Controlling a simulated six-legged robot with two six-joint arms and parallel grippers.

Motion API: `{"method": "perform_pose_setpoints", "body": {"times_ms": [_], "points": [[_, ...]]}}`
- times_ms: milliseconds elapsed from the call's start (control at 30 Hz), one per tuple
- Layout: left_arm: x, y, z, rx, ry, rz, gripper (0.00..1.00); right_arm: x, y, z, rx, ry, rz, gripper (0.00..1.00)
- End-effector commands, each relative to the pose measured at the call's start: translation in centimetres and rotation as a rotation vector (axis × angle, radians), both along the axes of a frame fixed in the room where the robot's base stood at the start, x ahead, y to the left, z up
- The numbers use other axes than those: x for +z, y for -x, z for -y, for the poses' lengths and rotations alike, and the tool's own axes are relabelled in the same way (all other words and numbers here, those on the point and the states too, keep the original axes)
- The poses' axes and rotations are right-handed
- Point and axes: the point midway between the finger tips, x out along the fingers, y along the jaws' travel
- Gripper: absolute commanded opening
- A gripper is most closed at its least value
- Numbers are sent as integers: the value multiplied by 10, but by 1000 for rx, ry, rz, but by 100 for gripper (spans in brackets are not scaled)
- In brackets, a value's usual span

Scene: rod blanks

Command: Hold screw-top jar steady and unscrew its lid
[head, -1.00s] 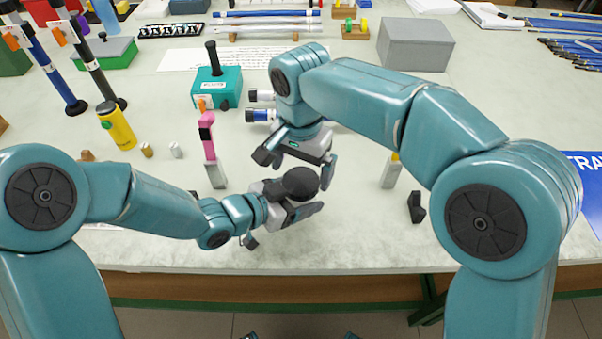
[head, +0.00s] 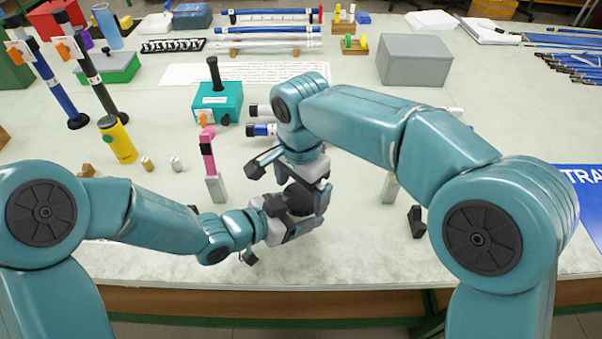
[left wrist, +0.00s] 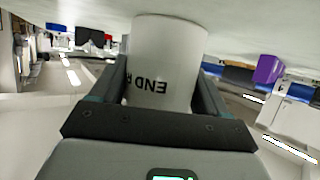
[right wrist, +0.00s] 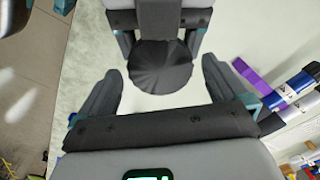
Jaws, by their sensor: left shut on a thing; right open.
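The screw-top jar's white body (left wrist: 168,60), with dark printing, is between the fingers of my left gripper (left wrist: 165,85) in the left wrist view. My left gripper (head: 296,222) is shut on it above the front of the table. The jar's dark ribbed lid (right wrist: 160,68) shows in the right wrist view, and in the head view (head: 298,196) it is partly covered. My right gripper (right wrist: 160,80) is open, one finger on each side of the lid, with gaps visible. In the head view my right gripper (head: 300,182) is directly over the jar. The jar body is hidden there.
A pink-topped stand (head: 208,155) is just left of the grippers. A black holder (head: 416,221) stands to the right. A yellow bottle (head: 118,140), a teal box (head: 217,103) and a grey box (head: 414,60) are farther off. The front tabletop (head: 350,255) is clear.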

Motion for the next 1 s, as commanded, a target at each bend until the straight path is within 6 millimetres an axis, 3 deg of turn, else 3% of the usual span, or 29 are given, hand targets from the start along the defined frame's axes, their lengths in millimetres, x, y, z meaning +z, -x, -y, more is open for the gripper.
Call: {"method": "perform_pose_setpoints", "body": {"times_ms": [133,400,567,667,900,1000], "points": [[0,0,0,0,1,1,0,-10,0,0,0,0,-1,100],[0,0,0,0,1,1,0,-11,0,0,1,-1,0,97],[0,0,0,0,1,1,0,-11,0,0,1,-1,0,45],[0,0,0,0,1,1,0,-11,0,0,11,-1,-1,43],[0,0,0,1,1,1,0,-11,0,0,274,0,-1,43],[0,0,0,1,1,1,0,-11,0,0,303,0,-1,43]]}}
